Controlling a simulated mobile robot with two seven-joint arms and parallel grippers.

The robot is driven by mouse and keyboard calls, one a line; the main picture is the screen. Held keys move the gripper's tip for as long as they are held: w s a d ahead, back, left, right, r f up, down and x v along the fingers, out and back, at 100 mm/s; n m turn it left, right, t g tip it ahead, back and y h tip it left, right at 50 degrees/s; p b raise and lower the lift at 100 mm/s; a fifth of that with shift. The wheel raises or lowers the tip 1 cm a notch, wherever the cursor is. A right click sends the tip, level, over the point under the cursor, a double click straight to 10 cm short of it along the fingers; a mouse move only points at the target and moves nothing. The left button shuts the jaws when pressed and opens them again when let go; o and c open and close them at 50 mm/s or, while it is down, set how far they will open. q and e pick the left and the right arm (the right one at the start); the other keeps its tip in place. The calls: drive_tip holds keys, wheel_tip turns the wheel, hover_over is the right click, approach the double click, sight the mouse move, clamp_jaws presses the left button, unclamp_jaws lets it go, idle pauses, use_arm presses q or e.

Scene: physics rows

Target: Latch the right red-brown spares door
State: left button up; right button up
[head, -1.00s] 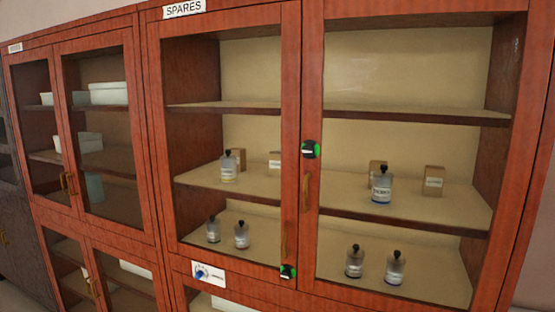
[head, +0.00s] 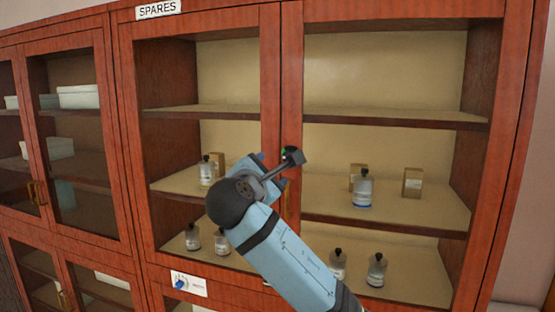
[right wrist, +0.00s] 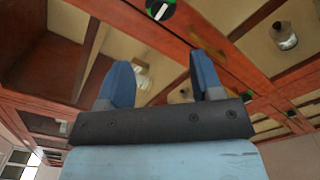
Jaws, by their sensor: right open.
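The right red-brown spares door (head: 291,60) is a tall wooden frame with a see-through pane, and it looks closed beside the left door (head: 270,60). A round black latch with green (head: 288,152) sits on its left upright, mostly hidden behind my right arm's end. In the right wrist view the latch (right wrist: 160,10), black with a white bar and a green edge, shows at the top, beyond the fingers. My right gripper (head: 272,170) is open and empty in front of the door; its two blue fingers (right wrist: 162,64) are spread, apart from the latch. My left gripper is out of view.
The SPARES sign (head: 158,9) is above the left door. Bottles (head: 362,190) and small boxes (head: 412,182) stand on shelves behind the panes. A white label with a blue mark (head: 188,284) is below. Another red-brown cabinet (head: 80,140) adjoins at left.

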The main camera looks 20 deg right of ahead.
drive_tip(key=p+x, duration=0.3)
drive_tip(key=x, duration=1)
drive_tip(key=shift+d+p, duration=0.15)
drive_tip(key=shift+p, duration=0.15)
drive_tip(key=c, duration=0.9)
